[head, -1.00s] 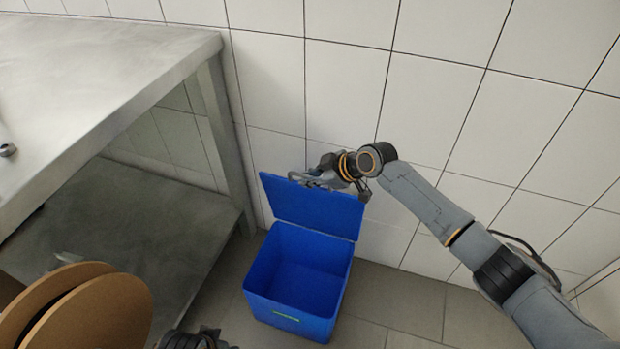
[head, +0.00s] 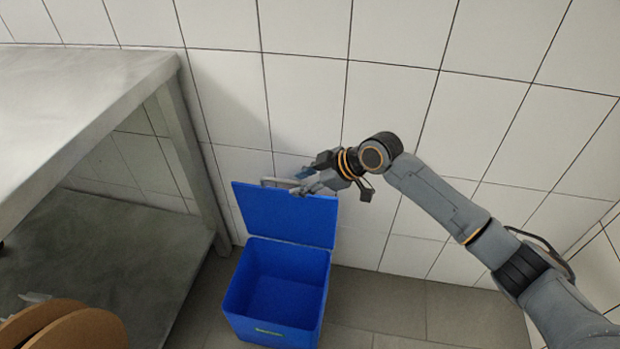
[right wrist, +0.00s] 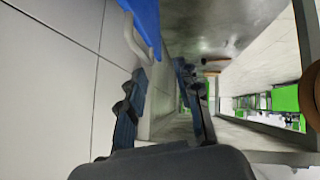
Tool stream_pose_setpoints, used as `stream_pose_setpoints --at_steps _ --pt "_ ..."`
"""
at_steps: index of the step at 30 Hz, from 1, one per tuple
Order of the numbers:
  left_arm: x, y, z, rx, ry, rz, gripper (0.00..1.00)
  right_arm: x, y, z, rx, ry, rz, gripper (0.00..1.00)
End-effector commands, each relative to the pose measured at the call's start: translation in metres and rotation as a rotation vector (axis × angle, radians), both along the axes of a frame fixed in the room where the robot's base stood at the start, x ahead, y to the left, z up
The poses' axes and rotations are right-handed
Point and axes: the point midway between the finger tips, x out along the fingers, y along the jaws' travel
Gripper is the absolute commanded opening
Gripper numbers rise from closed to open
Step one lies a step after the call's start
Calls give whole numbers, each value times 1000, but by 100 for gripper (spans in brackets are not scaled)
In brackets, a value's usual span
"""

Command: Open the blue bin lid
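The blue bin (head: 277,290) stands on the floor with its top open, so I see into its inside. Its blue lid (head: 284,216) is raised and stands up at the back of the bin, near the tiled wall. My right gripper (head: 301,176) is at the lid's top edge. In the right wrist view its two fingers (right wrist: 163,85) are apart with nothing between them. The light grey lid handle (right wrist: 136,42) lies just beyond the left finger's tip, with a strip of the blue lid (right wrist: 148,22) beside it. My left gripper is not in view.
A metal table (head: 75,110) with a lower shelf (head: 130,245) stands left of the bin. Brown round discs (head: 80,332) show at the bottom left. White tiled wall (head: 300,100) is close behind the bin. Grey floor (head: 390,300) is clear to its right.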

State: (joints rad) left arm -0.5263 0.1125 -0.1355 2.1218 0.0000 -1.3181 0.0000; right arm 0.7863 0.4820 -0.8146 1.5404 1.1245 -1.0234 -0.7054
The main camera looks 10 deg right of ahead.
Motion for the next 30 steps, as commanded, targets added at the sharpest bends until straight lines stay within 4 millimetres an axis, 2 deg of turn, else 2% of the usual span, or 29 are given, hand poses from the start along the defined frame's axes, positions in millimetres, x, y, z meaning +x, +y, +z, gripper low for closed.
stream_pose_setpoints --at_steps 7,23,26,30 --pt "0 0 0 0 0 0 40 -10 -16 17 0 1 -1 33" --pt "0 0 0 0 0 0 40 -11 -16 17 1 3 0 33" --pt "0 0 0 0 0 0 40 -18 -13 7 2 17 -8 33" --pt "0 0 0 0 0 0 40 -46 -4 -31 16 81 -62 33"
